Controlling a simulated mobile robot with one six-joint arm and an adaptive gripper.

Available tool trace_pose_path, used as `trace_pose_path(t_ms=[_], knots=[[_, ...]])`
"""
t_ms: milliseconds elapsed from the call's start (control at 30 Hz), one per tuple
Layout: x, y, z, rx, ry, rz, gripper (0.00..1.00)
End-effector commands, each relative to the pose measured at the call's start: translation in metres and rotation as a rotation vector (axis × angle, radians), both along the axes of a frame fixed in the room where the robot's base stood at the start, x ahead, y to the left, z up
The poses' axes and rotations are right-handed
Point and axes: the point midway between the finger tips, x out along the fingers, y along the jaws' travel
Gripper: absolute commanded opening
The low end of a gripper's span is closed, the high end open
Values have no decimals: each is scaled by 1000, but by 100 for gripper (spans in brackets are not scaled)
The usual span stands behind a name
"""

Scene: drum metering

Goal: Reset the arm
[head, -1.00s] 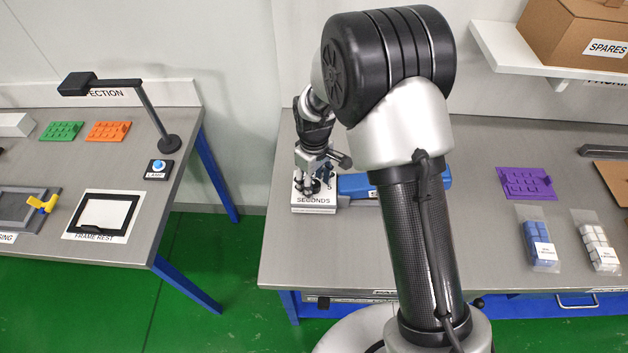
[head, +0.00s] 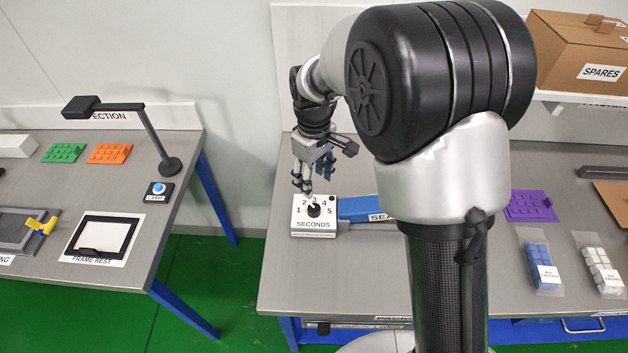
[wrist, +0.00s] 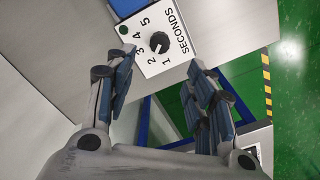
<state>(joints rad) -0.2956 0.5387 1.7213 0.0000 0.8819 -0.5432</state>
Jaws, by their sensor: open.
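My gripper (head: 306,187) is open and empty, just above and behind the white SECONDS dial box (head: 315,224) on the right bench. In the wrist view the fingers of my gripper (wrist: 160,90) are spread wide, with the dial box (wrist: 150,60) beyond them. The black knob (head: 314,210) on the box stands clear of the fingers; it also shows in the wrist view (wrist: 159,42), with its marker pointing toward the numbers' side, the exact setting unclear.
A blue device (head: 360,208) lies right of the dial box, partly hidden by my arm. A purple tray (head: 531,206) and bags of blue cubes (head: 541,265) and white cubes (head: 600,268) lie farther right. A shelf holds a SPARES carton (head: 575,55). A lamp (head: 150,130) stands on the left bench.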

Motion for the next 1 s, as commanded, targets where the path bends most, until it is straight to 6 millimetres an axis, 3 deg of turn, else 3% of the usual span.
trace_pose_path(t_ms=[467,567,667,800,1000], knots=[[-1,-2,5,2,-7,-10,49],[-8,-13,26,9,-29,-51,49],[-25,-30,59,21,-68,-127,49],[-63,-61,107,44,-130,-263,49],[-128,-98,150,81,-217,-458,49]])
